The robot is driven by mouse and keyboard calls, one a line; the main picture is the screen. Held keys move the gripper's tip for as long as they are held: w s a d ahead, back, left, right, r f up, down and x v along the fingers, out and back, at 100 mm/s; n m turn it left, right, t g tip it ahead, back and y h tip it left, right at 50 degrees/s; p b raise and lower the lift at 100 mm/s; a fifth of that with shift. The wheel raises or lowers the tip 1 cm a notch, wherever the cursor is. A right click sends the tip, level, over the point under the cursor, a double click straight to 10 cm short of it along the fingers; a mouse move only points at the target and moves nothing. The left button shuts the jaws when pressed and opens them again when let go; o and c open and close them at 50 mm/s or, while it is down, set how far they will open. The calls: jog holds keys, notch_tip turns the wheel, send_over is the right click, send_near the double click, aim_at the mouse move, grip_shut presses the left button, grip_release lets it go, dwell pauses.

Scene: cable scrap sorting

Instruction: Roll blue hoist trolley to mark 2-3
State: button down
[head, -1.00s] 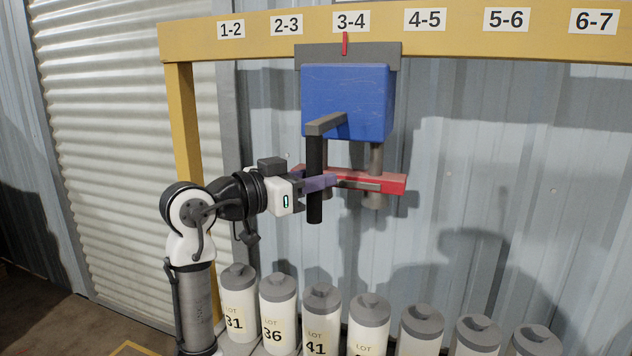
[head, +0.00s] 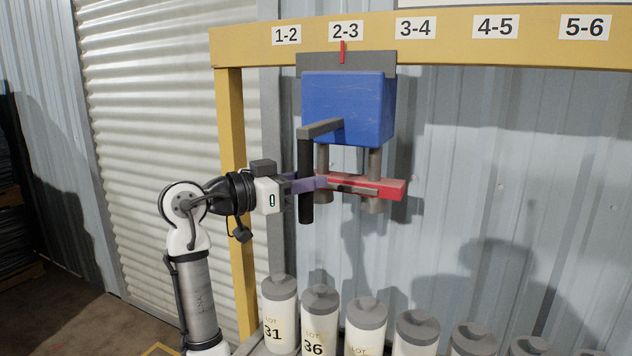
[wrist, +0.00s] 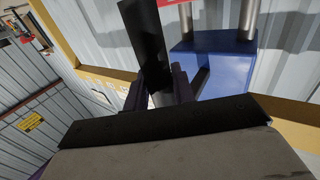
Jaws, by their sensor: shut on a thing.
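The blue hoist trolley (head: 345,105) hangs from the yellow beam (head: 240,42). Its red pointer (head: 342,52) stands just below the label 2-3 (head: 346,30), slightly left of the label's middle. A black vertical handle (head: 305,165) hangs from a grey arm on the trolley's front. My gripper (head: 303,184) is shut on this handle, with its purple fingers around it. A red bar (head: 380,188) hangs under the trolley. In the wrist view the handle (wrist: 147,45) stands between the fingers (wrist: 160,92), and the blue body (wrist: 225,70) is behind.
Several white canisters with grey lids (head: 365,325) stand in a row below the trolley. A yellow post (head: 232,160) holds up the beam at left. The beam is clear on both sides of the trolley, with labels 1-2 (head: 286,35) and 3-4 (head: 416,27).

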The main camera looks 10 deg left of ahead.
dwell(0.3)
jog(key=c, duration=1.2)
grip_release()
jog(key=b+v, duration=0.4)
jog(key=v, duration=0.9)
jog(key=shift+s+a, duration=0.2)
jog(key=shift+a, duration=0.15)
